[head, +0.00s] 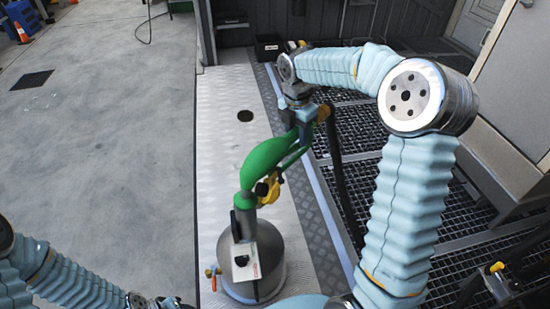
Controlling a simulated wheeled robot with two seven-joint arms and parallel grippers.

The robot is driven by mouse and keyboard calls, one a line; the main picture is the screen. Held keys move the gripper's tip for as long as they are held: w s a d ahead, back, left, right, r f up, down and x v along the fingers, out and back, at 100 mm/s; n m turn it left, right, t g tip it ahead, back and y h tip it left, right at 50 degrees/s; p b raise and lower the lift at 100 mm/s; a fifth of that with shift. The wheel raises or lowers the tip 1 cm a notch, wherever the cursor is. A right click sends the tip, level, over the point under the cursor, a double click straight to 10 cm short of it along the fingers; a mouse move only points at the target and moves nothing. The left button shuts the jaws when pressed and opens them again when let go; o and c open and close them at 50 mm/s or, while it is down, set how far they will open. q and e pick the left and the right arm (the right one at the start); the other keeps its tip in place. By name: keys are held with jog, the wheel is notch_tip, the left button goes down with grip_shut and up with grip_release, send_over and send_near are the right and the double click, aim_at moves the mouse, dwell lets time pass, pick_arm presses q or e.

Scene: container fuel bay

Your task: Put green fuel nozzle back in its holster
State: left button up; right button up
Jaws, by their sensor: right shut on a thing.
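The green fuel nozzle (266,157) is in the middle of the head view, tilted, with its upper end in my right gripper (304,122). The gripper is shut on that upper end. A yellow part (268,189) sits beside the nozzle's lower end. That lower end is just above a grey drum-shaped unit (265,270) with a dark upright piece and a white labelled box (243,262). I cannot tell which part is the holster or whether the nozzle is inside it. My left arm's end shows at the bottom left edge; its fingers cannot be made out.
A dark hose (337,170) hangs near my right gripper over the dark floor grating (362,130). A small brass-coloured valve (212,272) is at the drum's left. A black bin (268,48) stands at the back. The grey concrete floor (110,130) at left is largely clear.

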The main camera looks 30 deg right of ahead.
grip_shut()
notch_tip(320, 180, up, 9)
jog(key=p, duration=0.8)
jog(key=shift+r, duration=0.2)
jog(key=shift+r+b, duration=0.2)
jog(key=shift+b, duration=0.1)
jog(key=shift+r, duration=0.9)
